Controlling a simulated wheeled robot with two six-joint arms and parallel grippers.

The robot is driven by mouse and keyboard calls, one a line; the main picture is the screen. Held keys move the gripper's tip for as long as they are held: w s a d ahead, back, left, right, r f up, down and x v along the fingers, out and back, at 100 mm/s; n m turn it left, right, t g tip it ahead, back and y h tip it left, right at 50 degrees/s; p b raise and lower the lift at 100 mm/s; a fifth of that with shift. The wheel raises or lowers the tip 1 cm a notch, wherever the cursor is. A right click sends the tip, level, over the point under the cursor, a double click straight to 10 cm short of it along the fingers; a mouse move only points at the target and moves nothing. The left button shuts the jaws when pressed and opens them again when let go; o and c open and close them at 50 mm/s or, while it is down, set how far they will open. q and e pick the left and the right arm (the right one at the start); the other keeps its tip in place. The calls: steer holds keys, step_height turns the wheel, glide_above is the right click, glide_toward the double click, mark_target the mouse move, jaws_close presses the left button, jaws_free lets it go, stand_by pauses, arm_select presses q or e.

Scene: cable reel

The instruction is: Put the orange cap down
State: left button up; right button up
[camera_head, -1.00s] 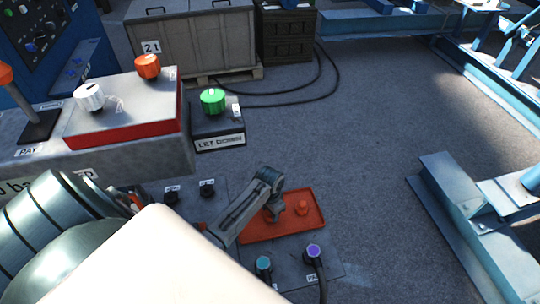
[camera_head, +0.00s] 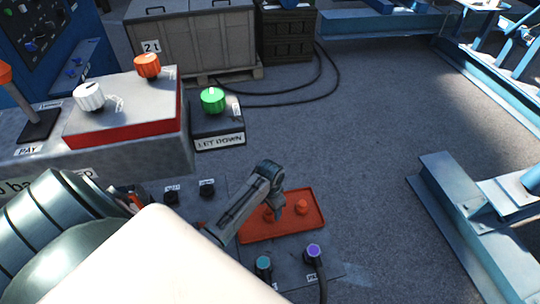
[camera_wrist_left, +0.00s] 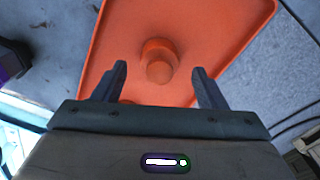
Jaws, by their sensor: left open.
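My left gripper (camera_head: 277,214) points down over the red-orange tray (camera_head: 308,220) in the head view. In the left wrist view its two fingers (camera_wrist_left: 160,84) are apart with nothing gripped between them. An orange cap (camera_wrist_left: 158,62) stands upright on the tray, just beyond the fingertips in that view. The head view shows two orange caps on the tray: one (camera_head: 302,207) in clear view to the right of the gripper, the other (camera_head: 267,214) partly hidden by it. A bit of orange also shows low beside the left-hand finger in the wrist view. My right gripper is not seen.
Connectors with a teal end (camera_head: 263,263) and a purple end (camera_head: 313,251) stand in front of the tray. A green knob (camera_head: 212,100) tops the let-down box. Floor to the right is clear up to a blue steel frame (camera_head: 450,215).

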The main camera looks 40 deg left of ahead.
arm_select(q)
step_height(320, 180, up, 8)
steer(key=shift+r, duration=0.65)
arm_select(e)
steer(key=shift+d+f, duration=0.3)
